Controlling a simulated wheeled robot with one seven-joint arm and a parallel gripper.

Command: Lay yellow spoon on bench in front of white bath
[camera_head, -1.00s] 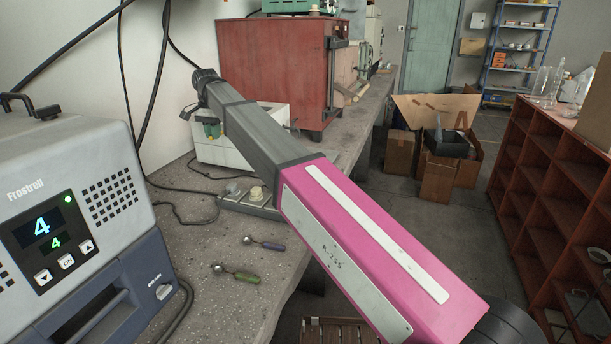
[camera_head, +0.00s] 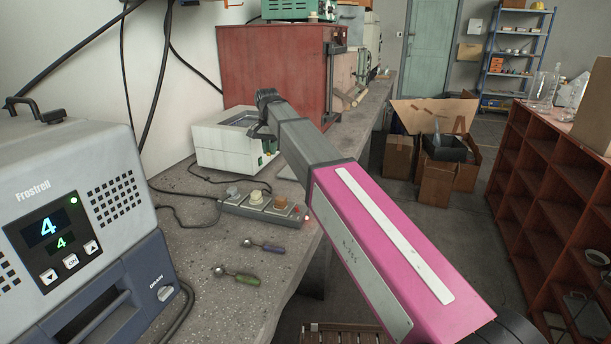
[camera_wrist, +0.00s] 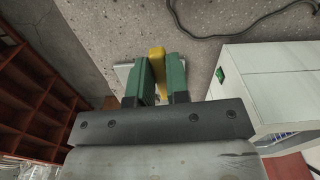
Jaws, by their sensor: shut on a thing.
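The yellow spoon (camera_wrist: 157,58) shows in the wrist view as a yellow handle between the two green fingers of my gripper (camera_wrist: 159,78), which is shut on it. The rest of the spoon is hidden. The white bath (camera_head: 211,147) is a white box with an open top, on the bench (camera_head: 200,262) by the wall. Its white side (camera_wrist: 268,88) fills the right of the wrist view. My gripper is above the bench's right edge, beside the bath.
A power strip (camera_head: 247,211) with several knobs lies in front of the bath. A purple-handled spoon (camera_head: 264,246) and a green-handled spoon (camera_head: 237,276) lie nearer. Cables cross the bench.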

